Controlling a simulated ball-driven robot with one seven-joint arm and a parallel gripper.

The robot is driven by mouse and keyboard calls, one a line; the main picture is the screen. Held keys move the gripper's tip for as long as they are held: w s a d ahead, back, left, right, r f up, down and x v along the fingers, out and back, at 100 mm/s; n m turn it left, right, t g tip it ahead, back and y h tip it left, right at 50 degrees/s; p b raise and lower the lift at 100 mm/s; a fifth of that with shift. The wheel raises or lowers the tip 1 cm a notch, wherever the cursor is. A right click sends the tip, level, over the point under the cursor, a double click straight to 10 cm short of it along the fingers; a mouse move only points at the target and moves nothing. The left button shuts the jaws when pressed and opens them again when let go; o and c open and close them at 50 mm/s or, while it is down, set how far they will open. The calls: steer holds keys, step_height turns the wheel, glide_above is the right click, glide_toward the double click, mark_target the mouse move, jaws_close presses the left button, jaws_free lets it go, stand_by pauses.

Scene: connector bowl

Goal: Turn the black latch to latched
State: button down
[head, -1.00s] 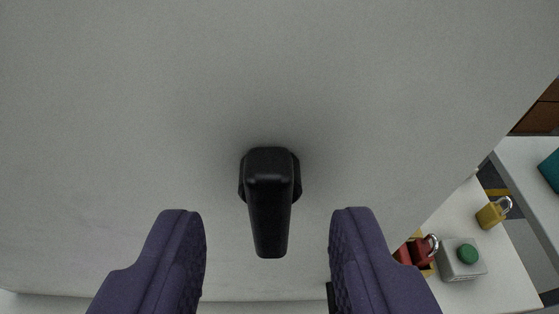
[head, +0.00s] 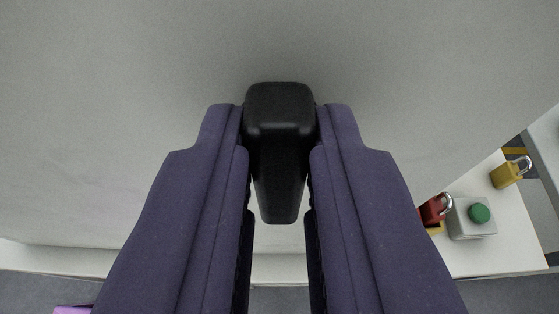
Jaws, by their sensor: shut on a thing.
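The black latch (head: 280,130) is on the pale grey panel in the upper middle of the head view. Its handle hangs down from the pivot, its free end pointing toward the bottom of the picture. My gripper (head: 280,120) has its two purple fingers on either side of the handle, shut on it near its upper part. The handle's lower end shows between the fingers. The latch's mount behind the handle is hidden.
The pale panel (head: 120,120) fills most of the view. On a white surface at the right are a grey box with a green button (head: 479,213), a red padlock (head: 433,210) and a yellow padlock (head: 507,174). A purple thing (head: 72,310) shows at the bottom left.

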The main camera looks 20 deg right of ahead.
steer(key=shift+d+r, duration=0.1)
steer(key=shift+s+d+f+m+t+y+p, duration=0.1)
steer(key=shift+d+f+m+t+y+p, duration=0.3)
steer(key=shift+m+t+y+p, duration=1.3)
steer(key=shift+s+d+f+m+g+y+p, duration=0.15)
steer(key=shift+d+f+m+p, duration=0.55)
steer(key=shift+m, duration=2.05)
steer(key=shift+d+m+t+y+p, duration=0.15)
steer(key=shift+m+t+y+p, duration=0.8)
steer(key=shift+m+p, duration=0.95)
steer(key=shift+m+b, duration=0.35)
steer(key=shift+m, duration=0.1)
